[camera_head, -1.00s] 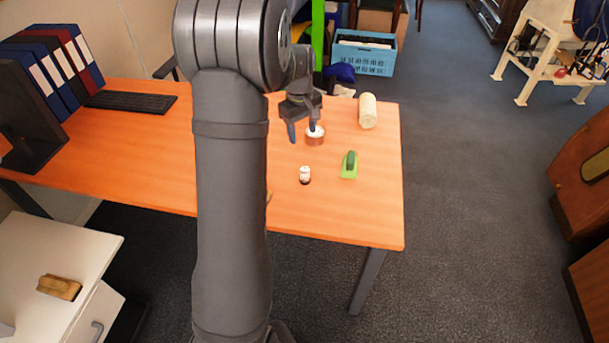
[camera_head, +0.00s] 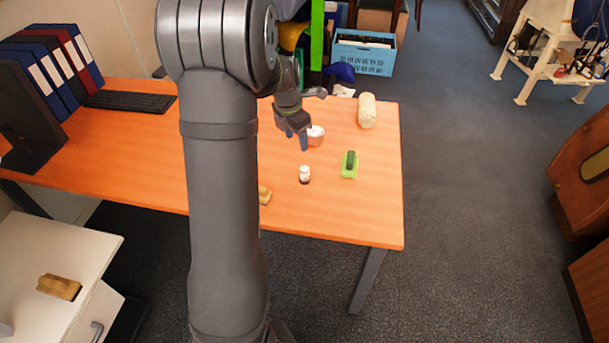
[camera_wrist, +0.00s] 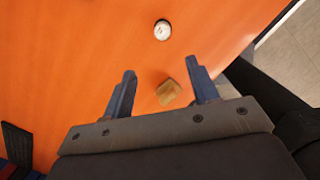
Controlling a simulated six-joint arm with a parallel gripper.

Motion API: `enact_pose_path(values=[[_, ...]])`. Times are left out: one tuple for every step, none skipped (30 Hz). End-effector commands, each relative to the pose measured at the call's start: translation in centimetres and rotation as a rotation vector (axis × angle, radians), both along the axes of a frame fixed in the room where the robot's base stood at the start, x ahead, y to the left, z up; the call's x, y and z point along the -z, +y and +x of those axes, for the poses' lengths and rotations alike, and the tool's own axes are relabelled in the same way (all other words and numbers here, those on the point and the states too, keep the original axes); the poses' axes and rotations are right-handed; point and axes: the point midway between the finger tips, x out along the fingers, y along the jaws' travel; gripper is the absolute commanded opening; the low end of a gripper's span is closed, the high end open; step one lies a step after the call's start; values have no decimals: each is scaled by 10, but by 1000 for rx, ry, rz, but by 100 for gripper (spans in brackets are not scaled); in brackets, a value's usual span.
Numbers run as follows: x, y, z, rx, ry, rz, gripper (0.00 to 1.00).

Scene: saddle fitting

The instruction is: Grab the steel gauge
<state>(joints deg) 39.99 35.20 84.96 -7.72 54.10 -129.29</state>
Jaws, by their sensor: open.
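I cannot pick out a steel gauge for certain in either view. A tan block (camera_head: 264,195) lies on the table, partly hidden behind my arm in the head view. In the wrist view the tan block (camera_wrist: 168,92) appears between my fingers, which look to be above the table. A small white-topped bottle (camera_head: 304,174) stands to its right.
The white-and-red tub (camera_head: 316,135), a green holder (camera_head: 349,165) and a cream roll (camera_head: 367,111) stand on the right part of the orange table (camera_head: 340,215). A keyboard (camera_head: 132,101) and binders are at the left. The table's front right is clear.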

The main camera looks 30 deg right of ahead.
Motion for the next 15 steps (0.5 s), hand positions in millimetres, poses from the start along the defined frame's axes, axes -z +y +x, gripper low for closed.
enact_pose_path(values=[[12, -1, -1, 2, 4, 4, 54], [18, -2, -1, 2, 5, 5, 54], [27, -3, -1, 2, 4, 4, 54], [34, -4, -1, 2, 5, 5, 54], [40, -5, -1, 3, 4, 5, 54], [49, -6, -1, 3, 5, 5, 54], [56, -7, -1, 3, 5, 5, 54], [62, -9, -1, 3, 4, 4, 54], [71, -10, -1, 3, 5, 4, 54], [77, -11, -1, 3, 4, 4, 54], [82, -12, -1, 3, 4, 4, 54], [89, -13, -1, 3, 4, 3, 54], [93, -14, 0, 2, 3, 2, 54], [97, -14, 0, 2, 3, 3, 54], [101, -15, 0, 2, 3, 3, 54]])
